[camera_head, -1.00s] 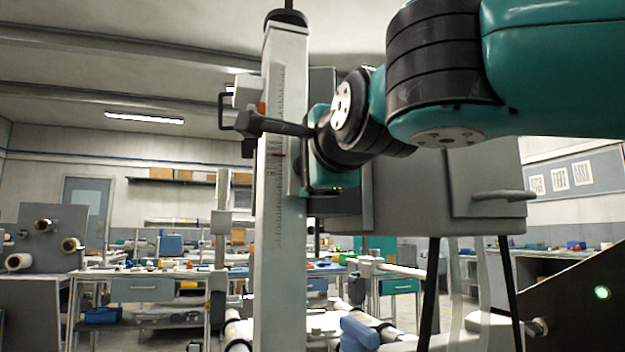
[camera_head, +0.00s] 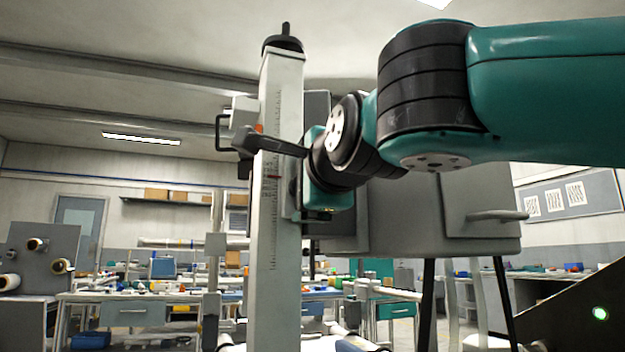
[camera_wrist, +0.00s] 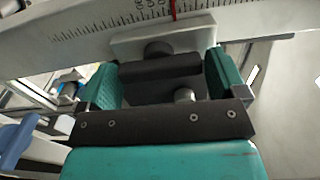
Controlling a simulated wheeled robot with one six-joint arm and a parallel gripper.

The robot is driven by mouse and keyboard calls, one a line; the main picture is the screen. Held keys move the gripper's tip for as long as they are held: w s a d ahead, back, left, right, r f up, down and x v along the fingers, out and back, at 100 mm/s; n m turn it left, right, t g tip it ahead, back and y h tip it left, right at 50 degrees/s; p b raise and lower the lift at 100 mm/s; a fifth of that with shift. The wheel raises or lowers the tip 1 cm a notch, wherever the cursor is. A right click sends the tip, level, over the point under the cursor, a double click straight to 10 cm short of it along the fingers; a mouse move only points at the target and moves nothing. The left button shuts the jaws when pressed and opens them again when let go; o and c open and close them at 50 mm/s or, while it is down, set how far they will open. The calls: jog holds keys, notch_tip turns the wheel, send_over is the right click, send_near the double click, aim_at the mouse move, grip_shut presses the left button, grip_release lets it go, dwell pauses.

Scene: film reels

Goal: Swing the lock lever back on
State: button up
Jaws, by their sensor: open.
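A pale upright column (camera_head: 275,225) with a printed scale and a red mark stands in the head view. A dark lever (camera_head: 277,144) crosses the column's front at the carriage, its thick end to the left. My gripper (camera_head: 322,200) is beside the column's right side there; its fingertips are hard to make out in that view. In the wrist view my gripper (camera_wrist: 162,82) is open, with teal fingers on either side of a dark bar (camera_wrist: 160,68). This bar lies below a round dark knob on a pale plate; I cannot tell whether the fingers touch it.
A large grey housing (camera_head: 410,222) with a handle hangs right of the column, close to my arm. A dark slanted panel (camera_head: 575,315) with a green light is at lower right. Workbenches (camera_head: 130,312) with clutter stand behind.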

jog(key=v, duration=1.7)
jog(key=shift+s, duration=0.25)
jog(key=w+f+n+g, duration=0.35)
jog(key=f+n, duration=0.35)
jog(key=f, duration=0.4)
jog(key=w+f+n+g, duration=0.35)
jog(key=f+n, duration=0.25)
jog(key=f, duration=0.5)
jog(key=s+d+f+n+g, duration=0.45)
jog(key=s+f, duration=0.25)
jog(key=f, duration=0.2)
jog(key=s+d+f+n+g, duration=0.4)
jog(key=s+f+n+g, duration=0.15)
jog(key=f, duration=0.35)
notch_tip(320, 180, up, 30)
jog(key=m+p, duration=0.1)
jog(key=p, duration=2.9)
jog(key=shift+s+a+h, duration=0.2)
jog(key=shift+s+h, duration=0.1)
jog(key=shift+h, duration=0.1)
